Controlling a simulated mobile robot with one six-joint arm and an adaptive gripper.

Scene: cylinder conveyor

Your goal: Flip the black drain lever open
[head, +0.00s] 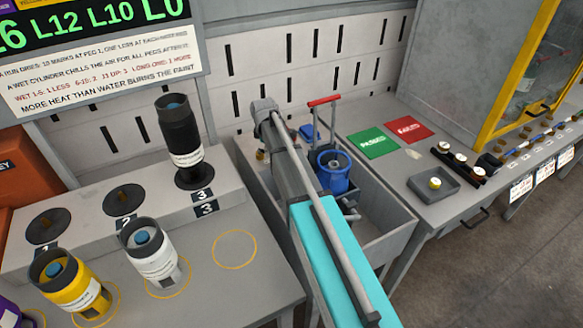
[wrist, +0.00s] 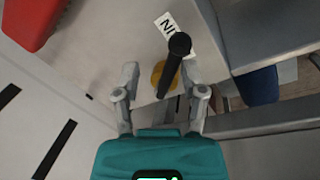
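The black drain lever (wrist: 174,68) shows in the wrist view, with a round black knob and a thin shaft rising from a brass-coloured base (wrist: 158,76). A white label (wrist: 166,22) with dark letters, partly covered by the knob, lies beside it. My gripper (wrist: 160,72) is open, one finger on each side of the lever's shaft in the picture. I cannot tell how far the knob is from the fingers or whether either touches it. In the head view my arm hides the gripper, and I cannot make out the lever.
A grey sink (head: 385,246) holds a blue cylinder (head: 333,172). A red handle (head: 323,101) stands behind it. The slotted wall (head: 262,52) is close behind my arm. A bench at left carries several cylinders, including a white one (head: 150,250). A small tray (head: 449,193) sits at right.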

